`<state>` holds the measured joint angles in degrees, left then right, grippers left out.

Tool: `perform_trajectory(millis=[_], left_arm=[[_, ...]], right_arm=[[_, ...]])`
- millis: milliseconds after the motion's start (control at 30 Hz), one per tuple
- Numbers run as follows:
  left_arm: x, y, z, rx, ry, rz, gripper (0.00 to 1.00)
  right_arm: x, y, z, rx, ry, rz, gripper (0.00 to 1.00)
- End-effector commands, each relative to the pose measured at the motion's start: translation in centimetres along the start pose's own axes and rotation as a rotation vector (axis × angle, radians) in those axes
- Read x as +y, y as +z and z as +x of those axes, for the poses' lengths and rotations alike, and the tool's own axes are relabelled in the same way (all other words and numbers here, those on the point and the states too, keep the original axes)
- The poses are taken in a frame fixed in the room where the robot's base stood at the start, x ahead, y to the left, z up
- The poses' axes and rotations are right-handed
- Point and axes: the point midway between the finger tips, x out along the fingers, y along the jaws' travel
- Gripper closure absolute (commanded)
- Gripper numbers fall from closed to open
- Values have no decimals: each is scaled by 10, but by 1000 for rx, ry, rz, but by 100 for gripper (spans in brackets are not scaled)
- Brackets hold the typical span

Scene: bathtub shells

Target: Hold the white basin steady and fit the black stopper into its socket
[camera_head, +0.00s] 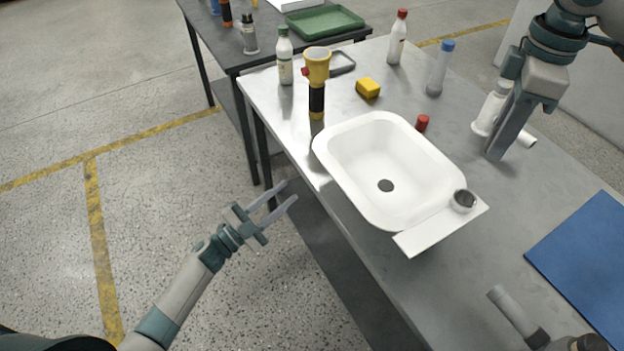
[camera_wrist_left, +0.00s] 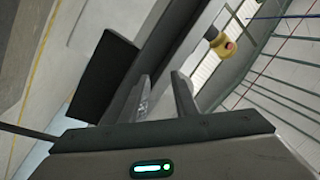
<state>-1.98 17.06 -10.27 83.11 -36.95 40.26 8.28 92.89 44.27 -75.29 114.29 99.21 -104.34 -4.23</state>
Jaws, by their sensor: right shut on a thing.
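The white basin (camera_head: 345,150) lies on the metal table, its open side up. A dark round spot (camera_head: 385,186) marks its floor. A flat white ledge at its near right end carries a dark grey round cup-like piece (camera_head: 463,201). I cannot tell whether either dark part is the stopper or the socket. My left gripper (camera_head: 290,191) is open and empty, left of the basin and clear of it. Its parted fingers also show in the left wrist view (camera_wrist_left: 163,88). My right gripper (camera_head: 497,152) is shut, right of the basin; what it holds is hidden by its fingers.
A white pipe-like piece (camera_head: 490,114) shows behind my right fingers. A red cap (camera_head: 422,122), a yellow block (camera_head: 368,87) and a yellow-black torch (camera_head: 317,75) stand around the basin. A blue mat (camera_head: 590,260) lies at right. Bottles stand at the far end.

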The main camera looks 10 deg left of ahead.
Motion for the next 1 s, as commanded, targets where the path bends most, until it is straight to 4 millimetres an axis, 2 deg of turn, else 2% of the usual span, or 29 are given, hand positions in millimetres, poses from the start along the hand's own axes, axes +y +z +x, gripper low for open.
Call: perform_trajectory(millis=[33,200,300,400,633,1000], left_arm=[[-17,-20,10,83,27,68,73],[-48,-86,24,361,176,302,73],[-55,-113,22,489,278,422,73],[-58,-130,16,579,371,516,73],[-60,-142,4,674,497,627,73],[-60,-143,3,682,511,636,73]], right_arm=[[0,0,0,0,0,0,97],[0,0,0,0,0,0,97],[0,0,0,0,0,0,97],[0,0,0,0,0,0,97],[0,0,0,0,0,0,97],[0,0,0,0,0,0,97]])
